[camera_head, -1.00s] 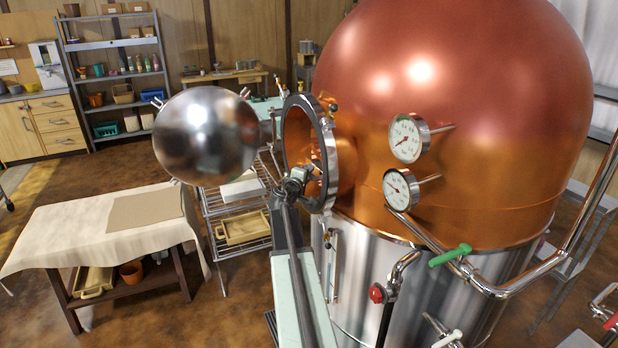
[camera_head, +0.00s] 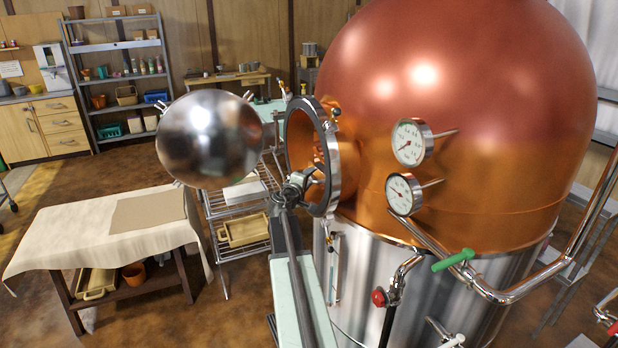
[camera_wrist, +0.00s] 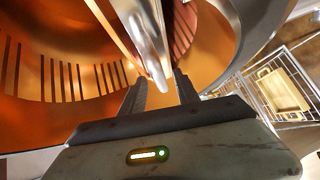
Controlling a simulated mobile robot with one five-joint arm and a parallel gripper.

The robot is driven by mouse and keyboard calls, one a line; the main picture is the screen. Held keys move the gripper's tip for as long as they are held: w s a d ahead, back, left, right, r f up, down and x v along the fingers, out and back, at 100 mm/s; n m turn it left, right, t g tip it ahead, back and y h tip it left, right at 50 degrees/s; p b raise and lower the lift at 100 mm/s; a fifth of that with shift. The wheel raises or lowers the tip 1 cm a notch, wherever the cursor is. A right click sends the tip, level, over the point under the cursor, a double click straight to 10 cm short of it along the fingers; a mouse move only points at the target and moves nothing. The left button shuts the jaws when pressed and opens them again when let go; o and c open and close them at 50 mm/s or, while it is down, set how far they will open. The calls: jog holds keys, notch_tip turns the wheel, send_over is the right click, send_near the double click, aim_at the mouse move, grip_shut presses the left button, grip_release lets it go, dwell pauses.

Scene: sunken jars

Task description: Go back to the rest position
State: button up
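My gripper (camera_head: 314,173) is at the round open port (camera_head: 333,165) in the side of the copper still (camera_head: 470,100), with my arm reaching up to it from the bottom of the head view. In the wrist view, the two dark fingers of my gripper (camera_wrist: 160,92) are apart. A shiny metal bar (camera_wrist: 147,35) runs down between them from above, with a gap showing on the finger sides. I cannot tell whether it is inside the port or on its rim. The copper inner wall (camera_wrist: 60,60) with dark slots shows on the left. I see nothing held.
The round polished door (camera_head: 210,138) stands open left of the port. Gauges (camera_head: 411,143), a green-handled valve (camera_head: 453,259) and pipes are on the still's right. A wire rack (camera_head: 240,232) stands behind my arm.

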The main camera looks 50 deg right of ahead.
jog(key=v, duration=0.5)
jog(key=shift+a+p, duration=0.1)
jog(key=shift+p, duration=0.2)
jog(key=w+a+f+n+t+y, duration=0.1)
jog(key=w+a+t, duration=0.1)
jog(key=w+a, duration=0.5)
jog(key=w+a+n+t+y, duration=0.15)
jog(key=w+a, duration=0.35)
jog(key=a, duration=0.5)
jog(key=w+a+f+m+y, duration=0.1)
jog(key=a+f, duration=0.2)
jog(key=a, duration=0.4)
jog(key=w+a+f+m+y, duration=0.1)
jog(key=a+f+y, duration=0.1)
jog(key=a, duration=0.5)
jog(key=s+a+f+g+y, duration=0.25)
jog(key=a+f, duration=0.45)
jog(key=a, duration=0.5)
jog(key=s+a+f+m+g+y, duration=0.1)
jog(key=s+a+f+g+y, duration=0.2)
jog(key=s+a, duration=0.4)
jog(key=s+a+f+m+g+y, duration=0.1)
jog(key=s+a+f+g+y, duration=0.2)
jog(key=s+a, duration=0.4)
jog(key=shift+s+a+f+m+y, duration=0.3)
jog(key=shift+a+f+y, duration=0.5)
jog(key=shift+a, duration=0.4)
